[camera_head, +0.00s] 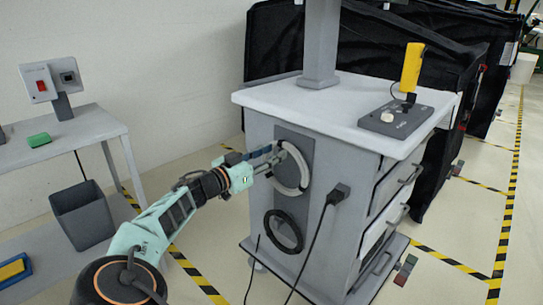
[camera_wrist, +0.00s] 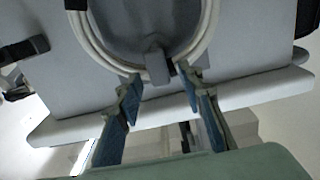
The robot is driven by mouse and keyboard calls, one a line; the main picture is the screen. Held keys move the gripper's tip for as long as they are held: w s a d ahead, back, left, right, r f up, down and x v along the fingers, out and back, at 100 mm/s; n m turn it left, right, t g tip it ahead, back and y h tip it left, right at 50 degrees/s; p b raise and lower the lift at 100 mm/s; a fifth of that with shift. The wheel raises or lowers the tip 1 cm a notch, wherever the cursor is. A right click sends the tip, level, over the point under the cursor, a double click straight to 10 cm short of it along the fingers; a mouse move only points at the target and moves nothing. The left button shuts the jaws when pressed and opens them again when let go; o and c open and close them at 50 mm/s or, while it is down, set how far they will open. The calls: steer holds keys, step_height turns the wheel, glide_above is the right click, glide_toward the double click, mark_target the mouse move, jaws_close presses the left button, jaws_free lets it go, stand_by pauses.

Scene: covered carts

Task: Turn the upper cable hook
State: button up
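A pale cable coil (camera_head: 304,178) hangs on the dark panel on the cart's side, above a black coil (camera_head: 284,231). The pale coil also shows in the wrist view (camera_wrist: 104,59). A grey upper cable hook (camera_wrist: 157,66) crosses this coil in the wrist view. My gripper (camera_head: 276,158) is at the coil's upper left in the head view and hides most of the hook there. In the wrist view my gripper (camera_wrist: 160,82) is open, with one fingertip on each side of the hook. I cannot tell whether either finger touches it.
The grey cart (camera_head: 345,105) carries a yellow handheld device (camera_head: 411,68) on a stand. A black plug and cable (camera_head: 338,194) hang right of the coils. A side table (camera_head: 85,128) and a grey bin (camera_head: 82,215) stand at left. Black-covered carts (camera_head: 285,40) stand behind.

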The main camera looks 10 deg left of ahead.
jaws_close()
stand_by(0.3)
